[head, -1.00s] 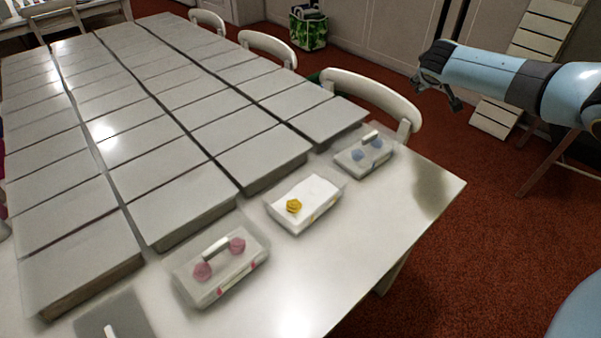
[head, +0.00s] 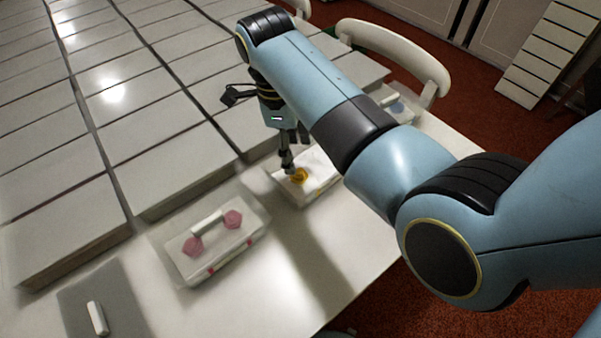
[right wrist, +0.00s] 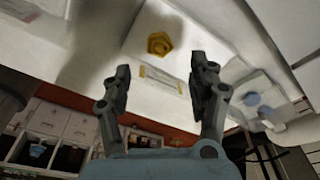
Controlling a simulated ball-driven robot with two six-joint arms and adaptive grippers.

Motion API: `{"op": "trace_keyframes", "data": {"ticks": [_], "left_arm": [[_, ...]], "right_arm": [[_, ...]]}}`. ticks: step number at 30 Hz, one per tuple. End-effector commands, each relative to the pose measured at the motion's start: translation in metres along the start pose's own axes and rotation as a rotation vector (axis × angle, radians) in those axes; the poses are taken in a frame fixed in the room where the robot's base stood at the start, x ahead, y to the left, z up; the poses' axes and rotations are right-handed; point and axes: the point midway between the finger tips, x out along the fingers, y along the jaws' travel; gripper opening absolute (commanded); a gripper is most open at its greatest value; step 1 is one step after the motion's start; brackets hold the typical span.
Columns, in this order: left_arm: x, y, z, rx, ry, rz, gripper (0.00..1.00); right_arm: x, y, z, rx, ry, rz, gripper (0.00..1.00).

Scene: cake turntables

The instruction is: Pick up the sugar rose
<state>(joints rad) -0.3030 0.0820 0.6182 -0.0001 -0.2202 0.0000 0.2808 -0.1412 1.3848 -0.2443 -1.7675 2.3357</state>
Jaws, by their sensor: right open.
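The sugar rose is a small yellow flower (head: 299,176) on a white box (head: 318,190) near the front of the table. It also shows in the right wrist view (right wrist: 159,43), on top of the white box (right wrist: 190,48), beyond my fingertips. My right gripper (head: 287,165) points down just above the rose, and its fingers overlap the rose's edge in the head view. In the right wrist view my right gripper (right wrist: 163,80) has its two fingers wide apart with nothing between them. My left gripper is not in view.
A box with pink roses and a handle (head: 213,238) stands to the left. A box with blue flowers (right wrist: 258,100) stands on the other side. Rows of grey boxes (head: 170,165) fill the table behind. A white chair (head: 400,48) stands at the back.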

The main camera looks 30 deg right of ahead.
Motion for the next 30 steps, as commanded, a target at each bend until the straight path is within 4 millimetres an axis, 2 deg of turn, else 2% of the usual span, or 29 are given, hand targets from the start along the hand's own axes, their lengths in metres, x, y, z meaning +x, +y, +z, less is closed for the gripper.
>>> {"op": "trace_keyframes", "data": {"ticks": [7, 15, 23, 25, 30], "left_arm": [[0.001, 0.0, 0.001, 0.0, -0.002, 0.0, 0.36], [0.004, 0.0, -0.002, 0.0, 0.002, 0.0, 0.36], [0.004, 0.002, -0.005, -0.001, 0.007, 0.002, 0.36], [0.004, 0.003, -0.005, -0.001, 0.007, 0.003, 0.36], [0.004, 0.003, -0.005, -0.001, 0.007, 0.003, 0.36]], "right_arm": [[0.024, 0.0, 0.0, -0.002, 0.002, 0.001, 0.6], [0.064, 0.0, 0.002, -0.002, 0.001, -0.001, 0.6], [0.068, 0.0, 0.002, -0.002, -0.001, -0.001, 0.6], [0.068, 0.0, 0.002, -0.002, -0.001, -0.001, 0.55], [0.067, 0.0, 0.002, -0.002, 0.0, -0.001, 0.32]]}}
